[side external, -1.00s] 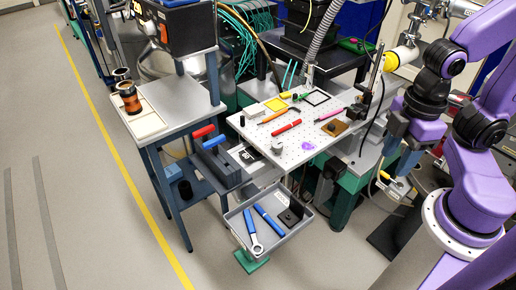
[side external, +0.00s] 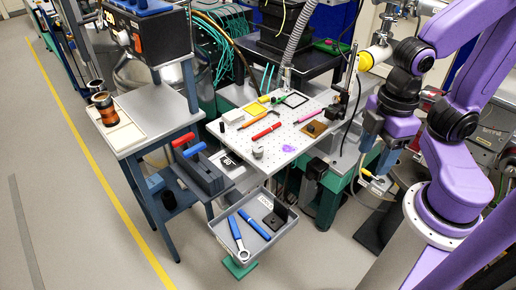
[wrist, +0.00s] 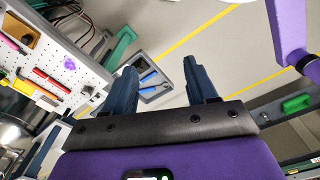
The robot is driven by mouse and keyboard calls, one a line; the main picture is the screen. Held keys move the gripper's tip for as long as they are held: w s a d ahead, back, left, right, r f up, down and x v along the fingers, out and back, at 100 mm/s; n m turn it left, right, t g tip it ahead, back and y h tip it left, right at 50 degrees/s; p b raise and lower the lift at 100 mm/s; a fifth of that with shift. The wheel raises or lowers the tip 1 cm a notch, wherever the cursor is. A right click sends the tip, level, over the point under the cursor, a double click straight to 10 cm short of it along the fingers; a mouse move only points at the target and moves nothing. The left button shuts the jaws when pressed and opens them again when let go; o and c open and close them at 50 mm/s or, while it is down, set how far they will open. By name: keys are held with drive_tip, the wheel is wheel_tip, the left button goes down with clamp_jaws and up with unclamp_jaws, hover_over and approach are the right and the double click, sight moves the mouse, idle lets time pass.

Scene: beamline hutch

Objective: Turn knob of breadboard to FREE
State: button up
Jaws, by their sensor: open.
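The breadboard (side external: 290,138) is a pale, perforated board at the middle of the side view. A small grey cylinder, which looks like a knob (side external: 258,153), stands near its front edge. A white plate with a black part (side external: 230,162) lies beside the front left edge. No FREE marking is readable, nor which way the knob points. The breadboard also shows at the left of the wrist view (wrist: 75,82). My gripper (wrist: 160,82) is open and empty, its two dark fingers wide apart. In the side view it hangs right of the breadboard, clear of it.
Pens, a yellow square and a brown block (side external: 313,129) lie on the breadboard. A grey tray (side external: 225,238) with blue tools stands low in front. A side table (side external: 165,100) with a red-and-blue-handled unit (side external: 205,175) below is at left. A post (side external: 352,75) rises at the back right.

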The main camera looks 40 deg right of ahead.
drive_tip(key=w+a+r+m, duration=0.1)
drive_tip(key=w+a+m, duration=0.4)
drive_tip(key=w, duration=0.4)
drive_tip(key=m, duration=1.5)
hover_over(258, 149)
wheel_tip(258, 149, down, 3)
wheel_tip(258, 149, down, 17)
drive_tip(key=shift+w+f, duration=0.1)
drive_tip(key=c, duration=1)
